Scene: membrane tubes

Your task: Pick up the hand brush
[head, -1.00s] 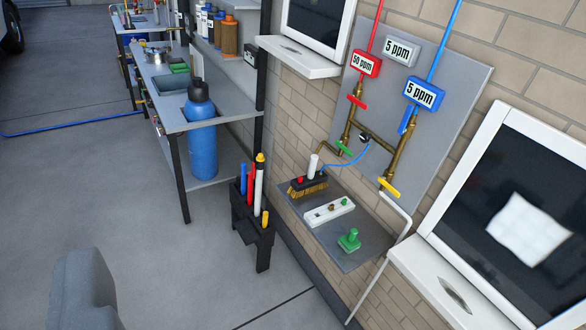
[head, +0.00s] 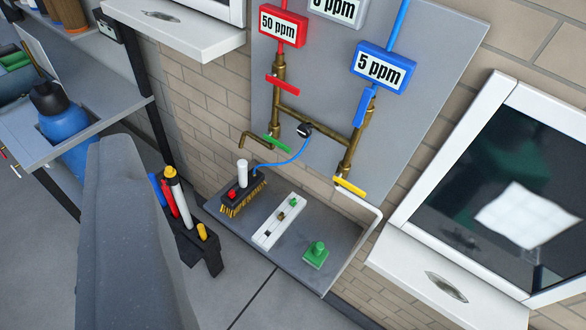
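The hand brush (head: 243,195) has a dark block, yellow bristles and a white upright handle, with a red knob beside the handle. It sits at the left end of the grey wall shelf (head: 335,267), below the brass pipes. A grey part of my arm fills the lower left of the view. My gripper's fingertips cannot be made out, so whether it is open or shut does not show. The grey part is left of the brush and apart from it.
A white strip (head: 280,222) and a green-knobbed block (head: 316,255) share the shelf. A black rack (head: 200,250) of coloured tubes stands left of it. Pipes with valves (head: 348,187) hang above. A white-framed window unit (head: 445,285) is at right.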

